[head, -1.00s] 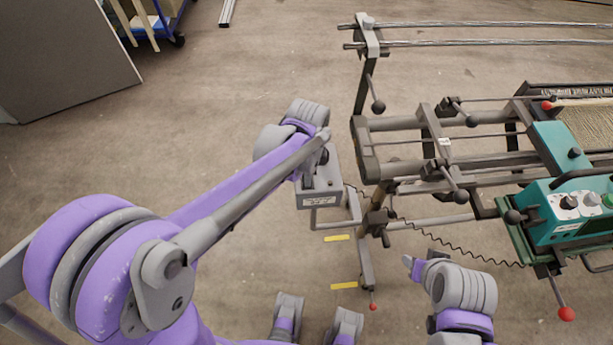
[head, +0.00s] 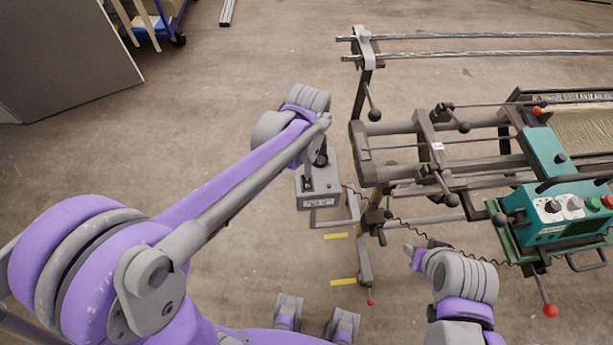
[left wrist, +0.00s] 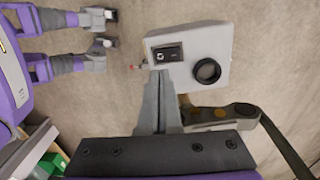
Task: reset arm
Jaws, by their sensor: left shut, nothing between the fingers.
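My left arm reaches in from the left of the head view and ends over a grey control box (head: 322,186). In the left wrist view my left gripper (left wrist: 160,76) is shut and empty. Its fingertips are at the near edge of the same box (left wrist: 210,42), just below the black rocker switch (left wrist: 167,53); I cannot tell whether they touch it. In the head view the forearm hides most of the left gripper.
A loom-like metal frame (head: 395,128) stands right of the box, with a teal control unit (head: 553,212) and a coiled cable (head: 450,243). Red-tipped levers (head: 550,310) stick out below it. A grey panel (head: 65,50) and blue cart (head: 165,20) stand at the upper left.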

